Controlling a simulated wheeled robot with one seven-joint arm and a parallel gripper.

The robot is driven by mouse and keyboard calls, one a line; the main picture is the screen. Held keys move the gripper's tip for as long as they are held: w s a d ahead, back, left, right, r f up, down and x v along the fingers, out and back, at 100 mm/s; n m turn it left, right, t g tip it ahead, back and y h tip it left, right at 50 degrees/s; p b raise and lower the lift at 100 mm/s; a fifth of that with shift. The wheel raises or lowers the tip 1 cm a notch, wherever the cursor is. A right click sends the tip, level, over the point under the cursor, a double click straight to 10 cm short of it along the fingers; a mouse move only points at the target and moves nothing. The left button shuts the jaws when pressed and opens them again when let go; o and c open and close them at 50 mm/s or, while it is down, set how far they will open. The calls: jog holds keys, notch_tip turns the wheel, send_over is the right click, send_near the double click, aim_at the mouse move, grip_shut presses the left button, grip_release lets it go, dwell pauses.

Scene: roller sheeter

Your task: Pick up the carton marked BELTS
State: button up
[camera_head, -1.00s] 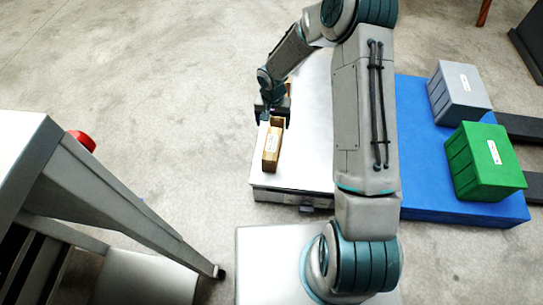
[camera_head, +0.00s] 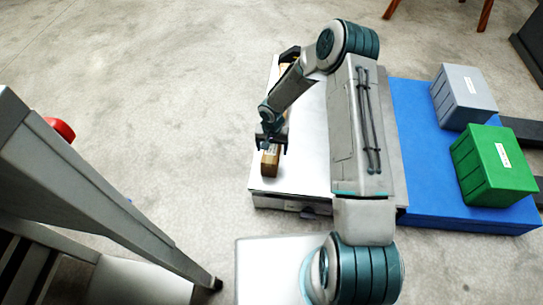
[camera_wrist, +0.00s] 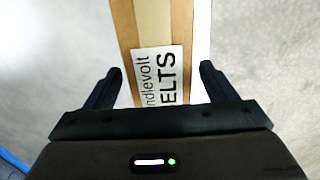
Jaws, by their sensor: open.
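A long tan carton (camera_head: 270,162) lies near the front left corner of the white-topped table (camera_head: 300,165) in the head view. In the wrist view the carton (camera_wrist: 188,30) runs up the picture, with a white label (camera_wrist: 162,78) whose visible letters read "ndlevolt" and "ELTS". My gripper (camera_head: 271,143) is over the carton in the head view and hides its far part. In the wrist view my gripper (camera_wrist: 160,72) is open, with one finger on each side of the carton. I cannot tell how far down the fingers reach.
To the right, a grey bin (camera_head: 465,97) and a green bin (camera_head: 495,167) stand on a blue platform (camera_head: 415,130). A grey metal frame (camera_head: 90,185) stands at the left.

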jog(key=shift+f, duration=0.75)
jog(key=shift+r, duration=0.1)
jog(key=c, duration=1.4)
